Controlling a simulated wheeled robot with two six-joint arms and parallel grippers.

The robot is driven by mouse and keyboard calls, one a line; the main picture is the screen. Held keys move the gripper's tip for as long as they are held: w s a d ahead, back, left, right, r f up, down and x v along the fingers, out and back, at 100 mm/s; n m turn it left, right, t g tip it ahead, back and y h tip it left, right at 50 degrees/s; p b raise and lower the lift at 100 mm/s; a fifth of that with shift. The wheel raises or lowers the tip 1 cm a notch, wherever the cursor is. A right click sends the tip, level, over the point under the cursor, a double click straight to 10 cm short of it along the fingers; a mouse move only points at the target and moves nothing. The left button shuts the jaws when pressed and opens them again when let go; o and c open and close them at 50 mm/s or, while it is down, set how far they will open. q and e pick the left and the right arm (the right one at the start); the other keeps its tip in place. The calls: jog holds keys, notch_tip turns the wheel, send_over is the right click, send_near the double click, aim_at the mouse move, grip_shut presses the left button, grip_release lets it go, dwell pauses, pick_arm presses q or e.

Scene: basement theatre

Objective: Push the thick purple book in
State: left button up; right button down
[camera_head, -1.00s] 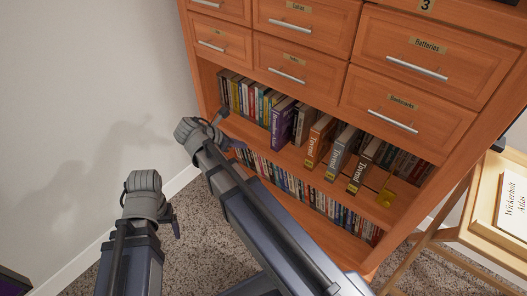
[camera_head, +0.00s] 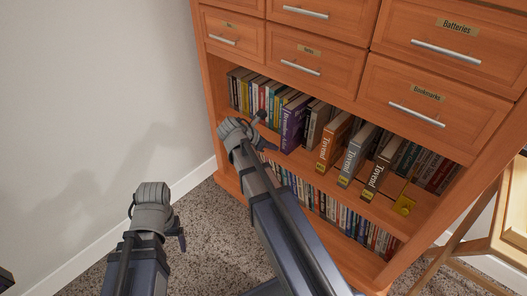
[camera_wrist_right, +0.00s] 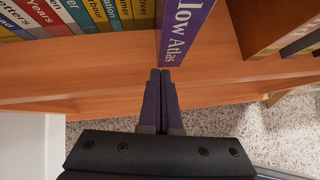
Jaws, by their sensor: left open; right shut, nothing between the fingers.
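The thick purple book (camera_head: 292,122) stands upright on the upper open shelf (camera_head: 300,158), and its spine sticks out past the books on its left. In the right wrist view the purple book (camera_wrist_right: 186,32) shows part of its title, ending "Atlas". My right gripper (camera_wrist_right: 160,74) is shut and empty, its tips at the lower end of the spine, slightly to its left. I cannot tell whether they touch it. In the head view my right wrist hides part of the shelf edge left of the book. My left gripper (camera_head: 182,236) is open and empty, low over the carpet.
Slim books (camera_head: 255,94) stand left of the purple book. Three thick "Tovend" books (camera_head: 334,142) stick out to the right, with a small yellow object (camera_head: 403,205) beyond. Drawers (camera_head: 313,62) are above, a lower book row (camera_head: 335,208) below. A wooden stand (camera_head: 480,240) is at right.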

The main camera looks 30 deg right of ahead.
jog(key=shift+w+d, duration=0.1)
jog(key=shift+d, duration=0.5)
jog(key=d, duration=0.3)
jog(key=shift+w, duration=0.35)
jog(key=shift+a, duration=0.1)
